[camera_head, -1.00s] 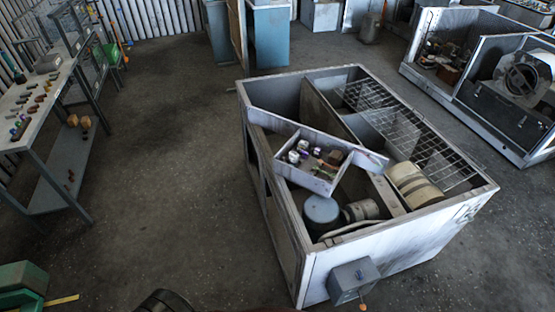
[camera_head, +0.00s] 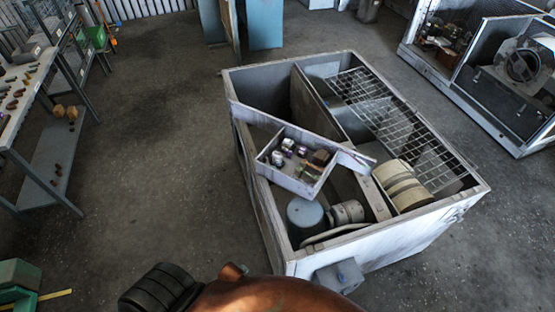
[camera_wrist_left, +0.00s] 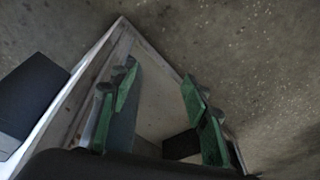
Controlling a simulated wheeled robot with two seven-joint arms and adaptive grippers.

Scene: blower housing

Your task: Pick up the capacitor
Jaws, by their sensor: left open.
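Several small silver and purple cylindrical parts sit in a small open box (camera_head: 290,182) inside the blower housing (camera_head: 372,250) in the head view. One of them (camera_head: 287,144) has the look of a capacitor, but I cannot tell which part is the capacitor. My left gripper (camera_wrist_left: 158,72) shows in the left wrist view with two green fingers spread apart and nothing between them. A pale corner edge and panel lie beyond the fingers. The capacitor is not recognisable there. In the head view the left gripper is hidden. My right gripper is not in view.
The housing also holds a blue-grey cylinder (camera_head: 305,213), a cream drum (camera_head: 402,186) and a wire grid (camera_head: 385,110). A grey box (camera_head: 341,275) is on its front wall. A shelf table (camera_head: 50,160) stands at left. The floor between is clear.

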